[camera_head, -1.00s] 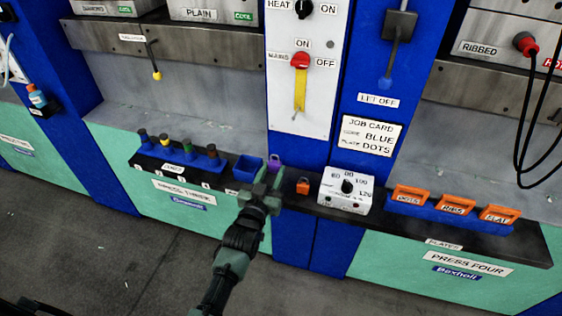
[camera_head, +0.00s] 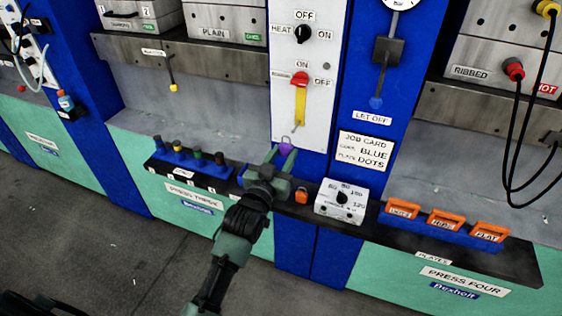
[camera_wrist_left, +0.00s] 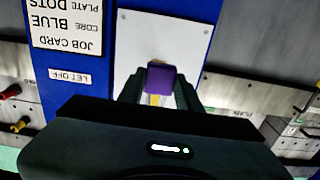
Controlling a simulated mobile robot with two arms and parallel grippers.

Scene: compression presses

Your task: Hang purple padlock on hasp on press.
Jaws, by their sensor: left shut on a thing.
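The purple padlock (camera_head: 286,149) is held upright, shackle up, in my left gripper (camera_head: 281,160), in front of the white switch panel (camera_head: 287,119). In the left wrist view the purple padlock (camera_wrist_left: 161,77) sits between the fingers of my left gripper (camera_wrist_left: 160,88). The red mains switch (camera_head: 300,79) has a yellow strip (camera_head: 300,106) hanging below it, which looks like the hasp. The padlock is below this strip and apart from it in the head view. In the left wrist view the padlock hides much of the yellow strip (camera_wrist_left: 155,100). My right gripper is not in view.
An orange padlock (camera_head: 301,196) and a white dial box (camera_head: 342,201) stand on the dark ledge to the right. Several dark cores with coloured caps (camera_head: 198,157) stand at left. Orange plates (camera_head: 445,220) sit in a blue rack. Black cables hang at far right.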

